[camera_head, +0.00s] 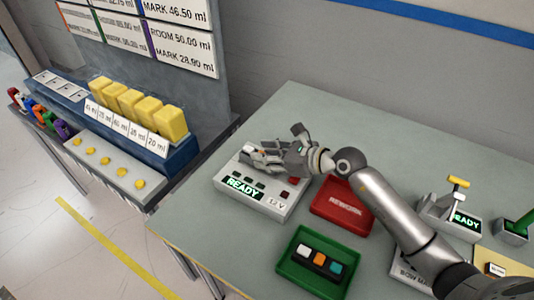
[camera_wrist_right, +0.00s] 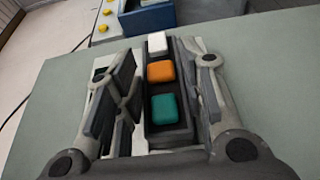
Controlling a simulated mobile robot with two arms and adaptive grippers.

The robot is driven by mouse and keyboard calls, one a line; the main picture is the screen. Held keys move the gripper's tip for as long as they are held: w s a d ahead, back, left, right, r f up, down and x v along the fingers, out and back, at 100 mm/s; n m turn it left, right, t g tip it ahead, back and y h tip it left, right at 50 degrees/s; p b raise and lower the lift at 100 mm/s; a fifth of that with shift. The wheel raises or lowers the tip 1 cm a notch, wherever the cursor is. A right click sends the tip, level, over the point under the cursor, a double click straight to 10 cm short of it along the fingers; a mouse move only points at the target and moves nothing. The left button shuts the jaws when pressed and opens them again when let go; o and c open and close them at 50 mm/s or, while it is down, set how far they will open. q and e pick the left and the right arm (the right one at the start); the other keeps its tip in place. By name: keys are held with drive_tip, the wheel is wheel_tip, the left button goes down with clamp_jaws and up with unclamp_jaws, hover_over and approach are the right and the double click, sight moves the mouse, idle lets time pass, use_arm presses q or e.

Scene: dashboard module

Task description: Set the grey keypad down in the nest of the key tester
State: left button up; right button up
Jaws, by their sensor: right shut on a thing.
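The grey keypad (camera_wrist_right: 168,90) is a dark strip with a white, an orange and a teal key. My right gripper (camera_wrist_right: 165,95) is shut on it, with its fingers along the long sides. In the head view my right gripper (camera_head: 262,157) is over the back of the key tester (camera_head: 228,207), a light box with a green READY display. The gripper hides most of the keypad and the nest. I cannot tell whether the keypad is touching the nest or just above it. My left gripper is not in view.
A red REWORK tray (camera_head: 342,222) is right of the tester. A device with a yellow-topped lever (camera_head: 456,188) stands at the right. The table's back is clear.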

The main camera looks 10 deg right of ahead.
drive_tip(key=shift+f+b, duration=0.65)
drive_tip(key=shift+f, duration=0.25)
drive_tip(key=o, duration=1.2)
drive_tip(key=shift+r, duration=0.1)
drive_tip(key=shift+c, duration=0.2)
wheel_tip(320, 180, up, 4)
hover_over(300, 183)
drive_tip(key=shift+s+d+r, duration=0.3)
drive_tip(key=shift+s+d, duration=0.05)
